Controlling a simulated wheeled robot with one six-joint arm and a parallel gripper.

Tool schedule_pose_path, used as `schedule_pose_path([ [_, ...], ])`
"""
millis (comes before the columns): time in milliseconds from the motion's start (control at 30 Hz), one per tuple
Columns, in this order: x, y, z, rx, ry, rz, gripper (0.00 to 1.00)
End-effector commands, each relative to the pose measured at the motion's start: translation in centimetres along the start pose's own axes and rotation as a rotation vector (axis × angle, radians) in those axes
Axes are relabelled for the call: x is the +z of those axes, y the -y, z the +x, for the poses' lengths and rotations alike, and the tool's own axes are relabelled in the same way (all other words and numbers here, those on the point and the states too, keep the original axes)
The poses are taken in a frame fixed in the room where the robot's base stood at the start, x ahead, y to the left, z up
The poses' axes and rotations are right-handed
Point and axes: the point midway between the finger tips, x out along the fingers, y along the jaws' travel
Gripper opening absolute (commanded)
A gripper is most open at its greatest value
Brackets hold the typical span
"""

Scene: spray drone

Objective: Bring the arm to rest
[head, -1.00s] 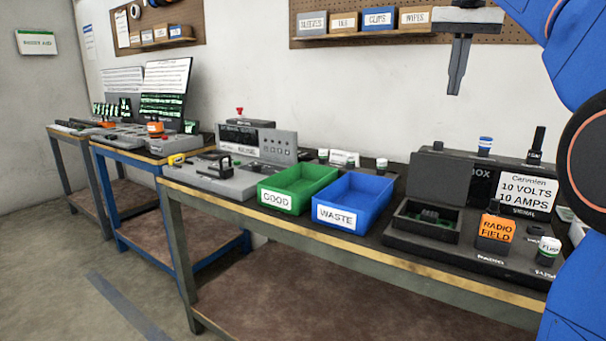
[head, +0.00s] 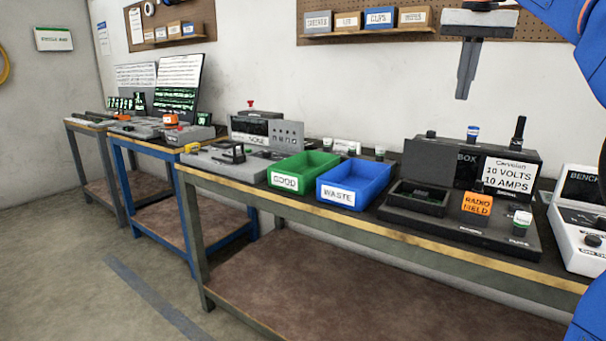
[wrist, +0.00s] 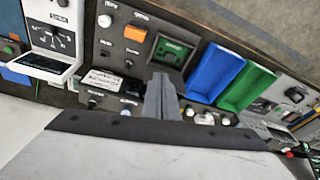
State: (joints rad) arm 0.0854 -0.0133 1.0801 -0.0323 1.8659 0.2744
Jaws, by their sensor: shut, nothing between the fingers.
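My gripper (head: 468,70) is up in the air at the upper right of the head view, pointing down in front of the white wall. Its fingers are together and nothing is held between them. In the wrist view the shut fingers (wrist: 162,98) show at the middle, above the bench with its bins and devices. Part of my blue arm (head: 570,25) fills the upper right of the head view. The gripper is apart from everything on the bench.
A green GOOD bin (head: 284,182) and a blue WASTE bin (head: 338,196) stand on the bench. To their right are a dark radio test box (head: 500,232) with an orange RADIO FIELD block (head: 477,204) and a white bench unit (head: 580,238). A shelf (head: 362,34) hangs behind.

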Motion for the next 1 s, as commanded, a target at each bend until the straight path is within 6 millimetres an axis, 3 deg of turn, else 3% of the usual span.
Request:
schedule_pose_path([
  [267, 3.0, -0.3, 2.3, -0.01, -0.019, -0.041, 0.0],
  [467, 7.2, -0.8, 6.0, -0.023, -0.045, -0.094, 0.0],
  [767, 15.6, -2.0, 14.2, -0.046, -0.093, -0.186, 0.0],
  [1000, 23.1, -3.5, 22.3, -0.063, -0.133, -0.256, 0.0],
])
